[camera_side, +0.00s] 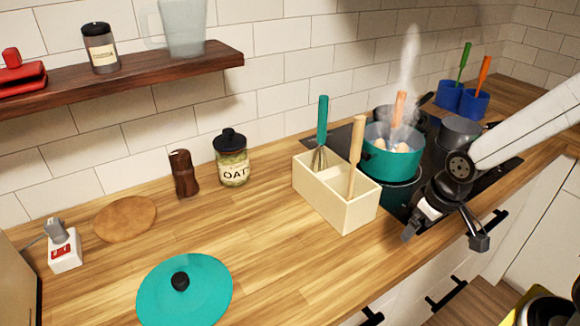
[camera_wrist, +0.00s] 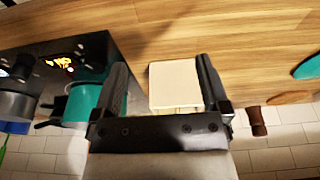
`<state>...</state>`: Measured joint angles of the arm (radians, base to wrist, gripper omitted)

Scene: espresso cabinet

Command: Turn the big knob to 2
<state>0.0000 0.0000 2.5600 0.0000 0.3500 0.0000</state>
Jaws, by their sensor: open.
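I cannot make out a big knob or a number scale in either view. My gripper (camera_side: 444,238) is open and empty, above the counter's front edge beside the stove in the side view. In the wrist view my gripper (camera_wrist: 160,70) has its two fingers spread wide. The black stove (camera_side: 515,163) is partly hidden by my arm. In the wrist view the stove (camera_wrist: 110,50) shows small lit marks (camera_wrist: 62,63) and a dark blurred shape (camera_wrist: 22,68) that I cannot identify.
A cream utensil box (camera_side: 335,208) with a whisk stands left of my gripper. A steaming teal pot (camera_side: 390,160) and a grey pot (camera_side: 460,132) are on the stove. A teal lid (camera_side: 185,297) lies on the counter. Drawer handles (camera_side: 445,294) protrude below.

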